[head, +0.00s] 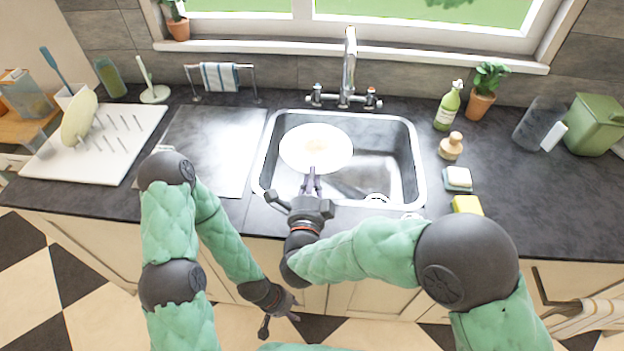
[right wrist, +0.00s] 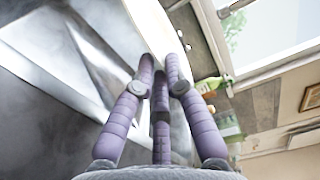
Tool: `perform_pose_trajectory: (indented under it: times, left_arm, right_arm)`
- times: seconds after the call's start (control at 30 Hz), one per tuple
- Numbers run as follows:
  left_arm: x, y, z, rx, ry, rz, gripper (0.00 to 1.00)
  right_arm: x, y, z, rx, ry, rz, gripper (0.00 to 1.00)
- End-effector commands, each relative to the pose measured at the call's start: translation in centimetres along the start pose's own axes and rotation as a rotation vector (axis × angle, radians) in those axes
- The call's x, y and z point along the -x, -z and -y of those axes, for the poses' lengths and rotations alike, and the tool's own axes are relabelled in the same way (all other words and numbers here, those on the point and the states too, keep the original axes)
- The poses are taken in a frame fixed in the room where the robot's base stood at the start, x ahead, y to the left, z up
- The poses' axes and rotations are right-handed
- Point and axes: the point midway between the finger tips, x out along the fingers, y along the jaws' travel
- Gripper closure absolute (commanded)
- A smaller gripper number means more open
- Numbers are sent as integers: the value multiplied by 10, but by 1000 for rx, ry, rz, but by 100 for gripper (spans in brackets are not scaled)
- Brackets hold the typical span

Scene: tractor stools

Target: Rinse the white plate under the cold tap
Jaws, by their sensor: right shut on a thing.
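The white plate (head: 316,146) is inside the steel sink (head: 421,170), toward its left side, with a faint tan smear at its middle. My right gripper (head: 312,176) is shut on the plate's near rim; its purple fingers (right wrist: 160,85) are close together in the right wrist view. The tap (head: 349,68) stands behind the sink, with a handle on each side. I cannot tell which handle is cold, and no water stream shows. My left gripper (head: 288,308) hangs low in front of the counter, away from the plate; its fingers are too small to read.
A drying rack (head: 95,158) with another plate (head: 79,118) is at the far left. A soap bottle (head: 448,108), brush (head: 451,147), sponge (head: 468,205) and glass jar (head: 538,122) stand right of the sink. A towel rail (head: 220,77) stands behind the flat drainboard (head: 212,140).

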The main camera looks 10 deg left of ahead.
Motion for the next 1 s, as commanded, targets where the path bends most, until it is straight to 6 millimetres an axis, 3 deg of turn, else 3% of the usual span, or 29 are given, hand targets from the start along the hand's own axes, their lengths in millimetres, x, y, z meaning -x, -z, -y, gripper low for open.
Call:
perform_pose_trajectory:
  times: [1.0]
  left_arm:
    - [-8,0,3,0,0,0,60]
  right_arm:
    - [-74,44,-16,-1,3,-1,100]
